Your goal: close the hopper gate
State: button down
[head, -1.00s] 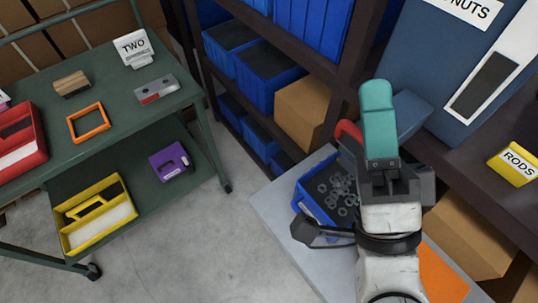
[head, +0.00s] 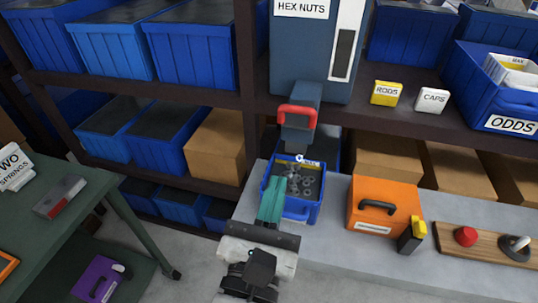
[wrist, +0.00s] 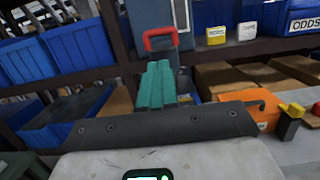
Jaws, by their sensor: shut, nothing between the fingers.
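The hopper (head: 312,50) is a blue-grey box labelled HEX NUTS, with a chute sloping down from its front. Its gate has a red handle (head: 297,112), raised at the chute; the handle also shows in the wrist view (wrist: 160,37). Pale nuts (head: 300,158) show just below the chute mouth. A blue bin (head: 300,213) with loose grey nuts sits under it. My gripper (head: 275,182), with teal fingers, is shut and empty over the bin's left side, below and in front of the handle, apart from it. The fingers also show in the wrist view (wrist: 157,75).
An orange case (head: 385,207) stands right of the bin on the grey bench (head: 335,240). A board with a red knob (head: 466,236) lies farther right. Shelves with blue bins (head: 112,50) stand behind. A green cart (head: 75,215) is at left.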

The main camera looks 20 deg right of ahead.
aim_at(297, 113)
jog(key=p+x, duration=0.3)
jog(key=x, duration=0.9)
jog(key=shift+w+d+r, duration=0.2)
jog(key=shift+d, duration=0.05)
jog(key=shift+w+d, duration=0.3)
jog(key=shift+w, duration=0.15)
jog(key=p+x, duration=0.1)
jog(key=x, duration=0.2)
jog(key=shift+f+p, duration=0.15)
jog(key=shift+p, duration=0.2)
